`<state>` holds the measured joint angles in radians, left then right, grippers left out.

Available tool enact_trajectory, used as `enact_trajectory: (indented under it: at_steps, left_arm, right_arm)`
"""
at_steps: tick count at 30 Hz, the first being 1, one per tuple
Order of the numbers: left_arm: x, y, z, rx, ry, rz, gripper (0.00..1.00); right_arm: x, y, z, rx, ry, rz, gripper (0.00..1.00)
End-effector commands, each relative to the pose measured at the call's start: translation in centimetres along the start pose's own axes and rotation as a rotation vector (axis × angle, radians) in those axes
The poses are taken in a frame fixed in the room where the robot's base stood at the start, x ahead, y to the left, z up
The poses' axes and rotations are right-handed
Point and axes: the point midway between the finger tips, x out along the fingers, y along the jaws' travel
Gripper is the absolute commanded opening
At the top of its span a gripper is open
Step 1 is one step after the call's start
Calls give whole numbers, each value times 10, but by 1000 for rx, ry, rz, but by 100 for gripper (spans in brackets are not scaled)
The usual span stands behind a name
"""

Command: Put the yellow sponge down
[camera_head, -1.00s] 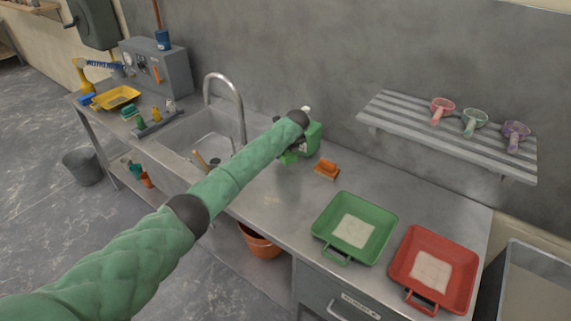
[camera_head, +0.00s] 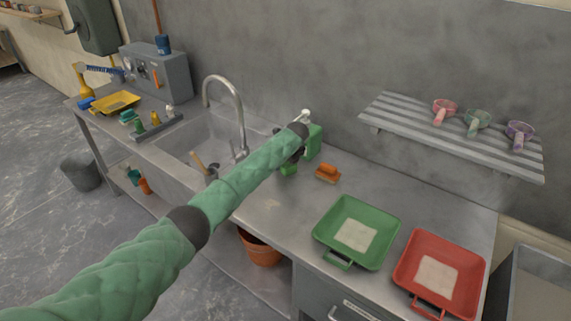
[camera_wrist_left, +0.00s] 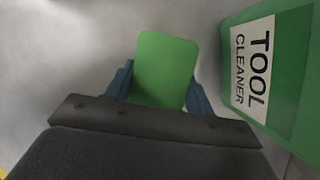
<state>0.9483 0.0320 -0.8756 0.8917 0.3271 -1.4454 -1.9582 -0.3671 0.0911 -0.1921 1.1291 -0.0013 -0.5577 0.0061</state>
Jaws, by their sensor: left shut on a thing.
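My left gripper (camera_head: 292,161) is over the steel worktop between the sink and an orange brush-like block. In the left wrist view its blue fingers are shut on a green block (camera_wrist_left: 166,70) with rounded corners. The block also shows below the wrist in the head view (camera_head: 289,169). It looks green, not yellow, and I see no clear yellow sponge. Whether the block touches the worktop, I cannot tell. A green tool cleaner bottle (camera_wrist_left: 270,75) stands close on the right of the block; it is partly behind my wrist in the head view (camera_head: 315,141). My right gripper is not in view.
The orange block (camera_head: 328,173) lies right of the gripper. A green tray (camera_head: 335,215) and a red tray (camera_head: 465,262) are farther right on the worktop. The sink (camera_head: 180,140) with its tap (camera_head: 240,110) is to the left. Bare worktop (camera_head: 275,205) lies in front.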

Motion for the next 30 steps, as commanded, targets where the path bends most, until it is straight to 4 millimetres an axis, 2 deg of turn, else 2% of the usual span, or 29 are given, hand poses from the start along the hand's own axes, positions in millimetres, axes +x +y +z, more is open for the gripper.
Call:
enact_trajectory:
  at_steps: [2, 3, 6, 14, 19, 22, 30]
  left_arm:
    - [2, 0, -1, 0, 0, 0, 35]
    - [2, 0, -1, 0, 0, 0, 59]
    - [2, 0, -1, 0, 0, 0, 75]
    - [1, 0, 0, 0, 0, 0, 75]
    - [-7, -1, 0, 0, -1, -3, 75]
    - [-18, -1, -1, 1, -2, -3, 75]
    - [-63, 0, -1, 0, -2, -2, 75]
  right_arm:
    - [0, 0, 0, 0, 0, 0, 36]
    - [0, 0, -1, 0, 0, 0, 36]
    - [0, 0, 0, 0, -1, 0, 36]
    - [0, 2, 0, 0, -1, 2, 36]
    - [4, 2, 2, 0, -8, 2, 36]
    - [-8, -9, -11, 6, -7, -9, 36]
    - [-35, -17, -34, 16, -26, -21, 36]
